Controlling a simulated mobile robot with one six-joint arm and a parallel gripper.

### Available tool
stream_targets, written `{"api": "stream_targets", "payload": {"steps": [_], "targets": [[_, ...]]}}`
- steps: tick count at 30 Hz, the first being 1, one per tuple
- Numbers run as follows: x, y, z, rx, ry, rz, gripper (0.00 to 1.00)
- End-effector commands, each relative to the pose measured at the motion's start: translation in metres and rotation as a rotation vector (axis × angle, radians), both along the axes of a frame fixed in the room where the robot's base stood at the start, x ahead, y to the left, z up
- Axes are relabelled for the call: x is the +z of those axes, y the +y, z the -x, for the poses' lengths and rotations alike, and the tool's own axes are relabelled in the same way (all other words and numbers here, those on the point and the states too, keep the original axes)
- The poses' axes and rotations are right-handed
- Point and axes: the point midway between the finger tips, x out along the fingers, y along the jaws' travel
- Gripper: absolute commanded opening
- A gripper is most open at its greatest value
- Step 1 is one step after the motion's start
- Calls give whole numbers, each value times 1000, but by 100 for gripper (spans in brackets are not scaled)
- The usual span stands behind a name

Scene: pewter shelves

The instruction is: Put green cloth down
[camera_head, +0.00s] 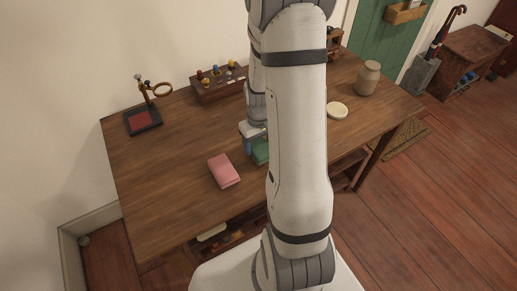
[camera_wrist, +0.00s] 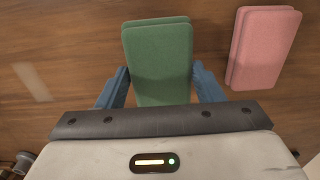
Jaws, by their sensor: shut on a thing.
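The green cloth (camera_wrist: 158,62) is a folded pad between the two blue fingers of my gripper (camera_wrist: 160,88) in the wrist view. My gripper is shut on it. In the head view the green cloth (camera_head: 261,151) shows only in part, at or just above the wooden table (camera_head: 165,190); my arm hides the rest. I cannot tell whether it touches the table. My gripper (camera_head: 250,146) is partly hidden there too.
A folded pink cloth (camera_head: 224,170) lies just left of the green one; it also shows in the wrist view (camera_wrist: 264,47). A white dish (camera_head: 337,111) and a jar (camera_head: 368,78) stand at the right. A magnifier stand (camera_head: 143,119) and a wooden box (camera_head: 218,84) are at the back. The table's left part is clear.

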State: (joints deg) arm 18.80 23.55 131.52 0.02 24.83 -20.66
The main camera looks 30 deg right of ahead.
Motion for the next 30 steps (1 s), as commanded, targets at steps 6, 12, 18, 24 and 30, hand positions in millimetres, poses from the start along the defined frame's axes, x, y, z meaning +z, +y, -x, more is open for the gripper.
{"api": "stream_targets", "payload": {"steps": [6,12,18,24,30], "targets": [[-29,1,1,0,3,-1,32],[-31,1,0,1,1,0,32],[-35,1,0,1,1,0,32],[-34,1,0,1,1,0,76],[-34,1,0,1,1,0,83]]}}
